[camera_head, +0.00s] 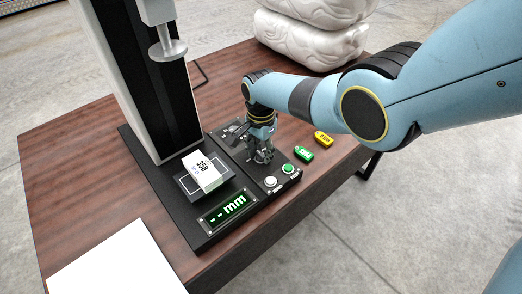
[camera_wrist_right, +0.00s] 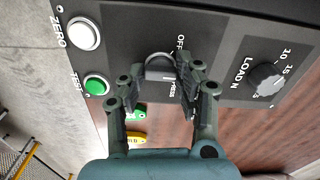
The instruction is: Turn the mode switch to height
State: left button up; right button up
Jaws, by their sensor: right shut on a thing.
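The mode switch (camera_wrist_right: 158,62) is a dark round knob with a pale rim on the black control panel (camera_wrist_right: 215,50). Beside it I read "OFF" and a partly covered label like "PRESS"; a height label is not visible. My right gripper (camera_wrist_right: 162,78) is shut on the switch, one finger on either side, and hides part of it. In the head view my right gripper (camera_head: 260,154) reaches down to the panel and covers the switch. Where the knob points is hard to tell. The green display (camera_head: 228,208) shows dashes and "mm". My left gripper is not in view.
White (camera_head: 270,181) and green (camera_head: 288,168) buttons sit near the gripper; a load dial (camera_wrist_right: 266,78) is on its other side. A white block (camera_head: 202,172) rests under the press column (camera_head: 150,80). Green (camera_head: 303,153) and yellow (camera_head: 323,138) tags lie on the table.

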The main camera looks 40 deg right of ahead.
aim_at(261, 154)
jog(key=o, duration=1.1)
jog(key=shift+o, duration=0.2)
jog(key=shift+r, duration=0.1)
notch_tip(261, 154, up, 12)
